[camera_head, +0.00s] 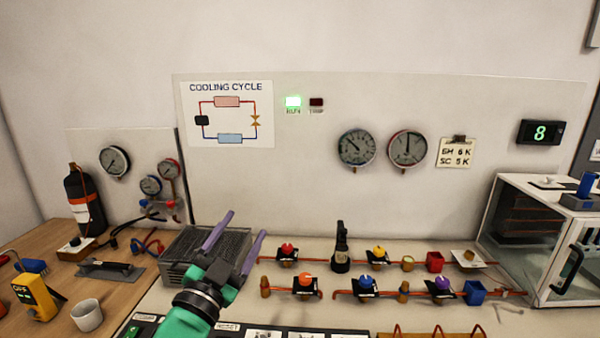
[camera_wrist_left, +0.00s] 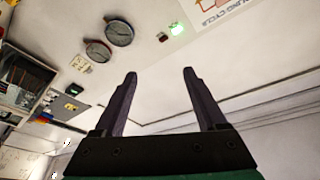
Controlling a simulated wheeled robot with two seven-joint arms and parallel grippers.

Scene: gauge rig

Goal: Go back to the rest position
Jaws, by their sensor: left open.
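My left gripper (camera_head: 236,238) has purple fingers and a green and black body. In the head view it is raised in front of the grey wire basket unit, left of the valve rows. Its fingers are apart with nothing between them. In the left wrist view the two fingers (camera_wrist_left: 158,95) also stand apart and empty, with the wall panel beyond. My right gripper does not show in either view.
Valves with coloured knobs (camera_head: 367,282) stand on copper pipes right of the gripper. A glass-fronted cabinet (camera_head: 545,245) is at the far right. A grey mug (camera_head: 87,315) and yellow meter (camera_head: 34,297) stand at the left. Gauges (camera_head: 407,148) hang on the panel.

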